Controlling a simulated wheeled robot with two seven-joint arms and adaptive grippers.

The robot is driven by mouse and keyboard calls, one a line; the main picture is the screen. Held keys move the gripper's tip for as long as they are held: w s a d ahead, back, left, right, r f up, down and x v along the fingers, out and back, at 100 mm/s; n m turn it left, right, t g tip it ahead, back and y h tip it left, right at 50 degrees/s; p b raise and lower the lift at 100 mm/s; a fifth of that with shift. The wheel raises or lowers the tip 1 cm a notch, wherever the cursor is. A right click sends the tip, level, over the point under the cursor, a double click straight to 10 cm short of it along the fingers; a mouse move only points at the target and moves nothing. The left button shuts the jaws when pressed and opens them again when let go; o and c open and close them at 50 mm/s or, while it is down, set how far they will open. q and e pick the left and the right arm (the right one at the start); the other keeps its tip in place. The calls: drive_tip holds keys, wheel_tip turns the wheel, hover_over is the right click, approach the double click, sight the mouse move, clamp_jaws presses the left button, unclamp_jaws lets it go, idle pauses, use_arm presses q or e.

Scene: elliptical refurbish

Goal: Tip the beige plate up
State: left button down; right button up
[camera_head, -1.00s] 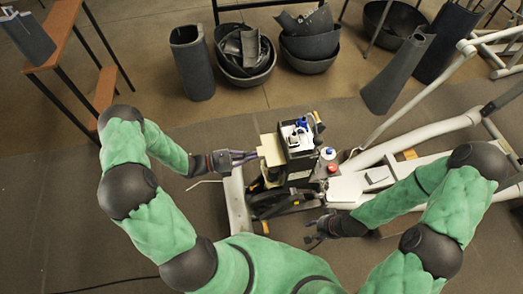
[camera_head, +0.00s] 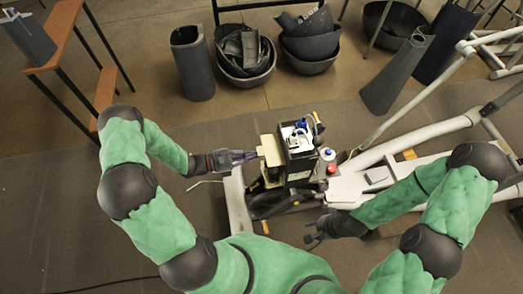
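The beige plate (camera_head: 270,150) stands out from the left side of a black box-shaped machine (camera_head: 298,165) in the head view. My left gripper (camera_head: 250,155) comes in from the left, with its fingers at the plate's left edge. The fingers look close together; I cannot tell whether they grip the plate or only touch it. My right gripper (camera_head: 312,234) is low, below and right of the machine, apart from the plate. Its fingers look spread and hold nothing that shows.
The machine has a red button (camera_head: 332,169) and a blue-topped part (camera_head: 327,153) on its right. White frame tubes (camera_head: 420,135) run to the right. Dark bowls (camera_head: 310,45) and a dark cylinder (camera_head: 192,65) stand behind on the floor. A wooden shelf (camera_head: 60,30) is at far left.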

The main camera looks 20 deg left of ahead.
use_arm(q)
drive_tip(key=shift+r+p, duration=1.4)
drive_tip(key=shift+r, duration=0.4)
drive_tip(key=shift+r, duration=0.1)
drive_tip(key=r+p, duration=0.2)
drive_tip(key=d+r+p, duration=0.1)
drive_tip(key=shift+w+r, duration=0.15)
drive_tip(key=shift+w, duration=0.15)
drive_tip(key=shift+d+r, duration=0.1)
drive_tip(key=shift+w+d+r+p, duration=0.4)
drive_tip(key=shift+d+r+p, duration=0.1)
drive_tip(key=shift+d+r, duration=0.1)
drive_tip(key=shift+w+d+r+p, duration=0.35)
drive_tip(key=shift+d+r+p, duration=0.15)
drive_tip(key=shift+d, duration=0.1)
drive_tip(key=shift+w+d, duration=0.1)
